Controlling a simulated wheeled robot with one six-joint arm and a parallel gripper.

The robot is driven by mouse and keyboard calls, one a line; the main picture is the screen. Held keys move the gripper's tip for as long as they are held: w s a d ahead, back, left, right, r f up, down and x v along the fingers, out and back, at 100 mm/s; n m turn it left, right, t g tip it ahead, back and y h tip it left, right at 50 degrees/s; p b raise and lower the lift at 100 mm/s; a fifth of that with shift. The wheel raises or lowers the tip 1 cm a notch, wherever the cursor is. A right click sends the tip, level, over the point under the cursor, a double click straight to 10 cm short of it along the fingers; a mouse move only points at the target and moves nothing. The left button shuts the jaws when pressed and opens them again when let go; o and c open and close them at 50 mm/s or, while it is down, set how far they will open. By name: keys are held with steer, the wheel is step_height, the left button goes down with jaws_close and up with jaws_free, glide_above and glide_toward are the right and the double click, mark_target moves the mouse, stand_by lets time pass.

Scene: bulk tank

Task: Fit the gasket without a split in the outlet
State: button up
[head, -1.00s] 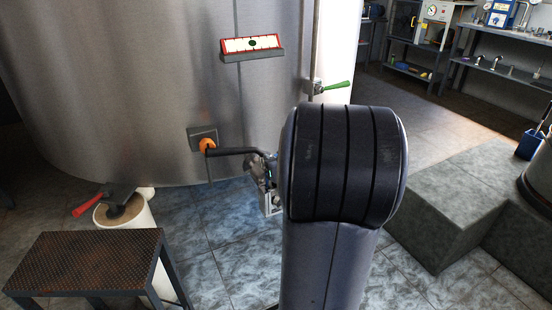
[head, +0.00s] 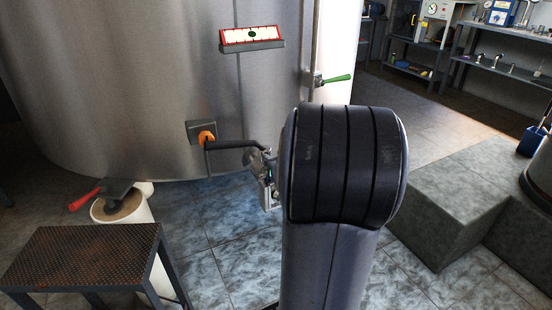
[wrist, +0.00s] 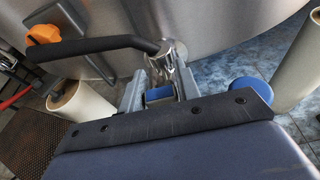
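The chrome fitting at the tank's foot, seemingly the outlet, shows in the wrist view (wrist: 165,58) at the inner end of a black bent bar. My gripper (wrist: 160,92) has two grey fingers apart, close in front of that fitting. A small blue piece (wrist: 159,94) lies between the fingers. I cannot tell if it is a gasket, or if the fingers grip it or merely stand around it. A blue round thing (wrist: 251,91) shows to the right of the fingers. No split can be made out.
A perforated stool (head: 85,255) and white cylinder (head: 125,208) with a red-handled tool stand left. A grey step (head: 440,200) stands right.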

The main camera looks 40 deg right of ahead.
steer(key=o, duration=0.4)
steer(key=shift+f, duration=0.15)
steer(key=shift+s, duration=0.1)
steer(key=p+v, duration=0.3)
steer(key=v, duration=0.7)
steer(key=shift+s+r, duration=0.25)
steer(key=shift+s, duration=0.05)
steer(key=x, duration=0.3)
steer(key=b+x, duration=0.1)
steer(key=x, duration=0.3)
steer(key=b+x, duration=0.1)
steer(key=x, duration=0.2)
steer(key=shift+w+r, duration=0.15)
steer(key=shift+w, duration=0.3)
steer(key=shift+r, duration=0.2)
steer(key=shift+f, duration=0.1)
